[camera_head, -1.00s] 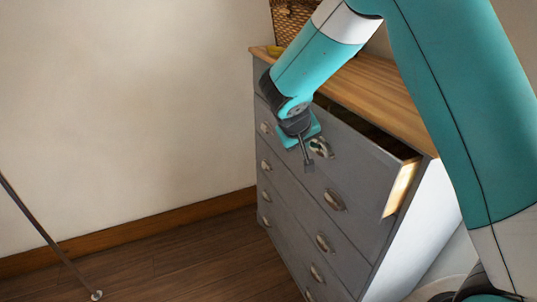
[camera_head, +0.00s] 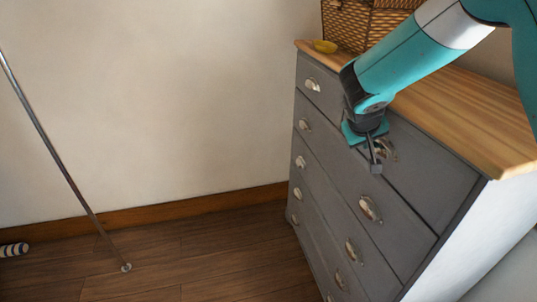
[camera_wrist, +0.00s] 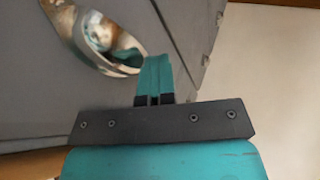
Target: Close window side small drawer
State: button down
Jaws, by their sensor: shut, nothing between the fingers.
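A grey chest of drawers (camera_head: 350,215) with a wooden top stands against the wall. Its near-right top small drawer (camera_head: 430,175) looks flush with the front, with no gap showing at its upper edge. The drawer's metal cup handle (camera_head: 388,149) is partly behind my gripper; it shows large in the wrist view (camera_wrist: 125,58). My gripper (camera_head: 376,167) is shut and empty, pointing down just in front of that handle. In the wrist view my gripper's teal fingers (camera_wrist: 155,82) are together beside the handle; I cannot tell whether they touch the drawer front.
The other top small drawer (camera_head: 318,88) and the wider drawers below are shut. A thin metal pole (camera_head: 62,165) stands left. Floor between is clear.

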jog(key=s+a+r+b, duration=0.3)
jog(key=s+a+r, duration=0.3)
jog(key=a+r, duration=0.2)
jog(key=s+a+n+g+y, duration=0.2)
jog(key=s+n+g+y, duration=0.1)
jog(key=s, duration=1.1)
jog(key=s+a+n+g+y, duration=0.2)
jog(key=s+y, duration=0.3)
jog(key=s, duration=0.9)
jog(key=shift+s+r+n+g+y, duration=0.35)
jog(key=shift+n+g+y, duration=0.05)
jog(key=shift+n, duration=0.1)
jog(key=shift+a, duration=0.1)
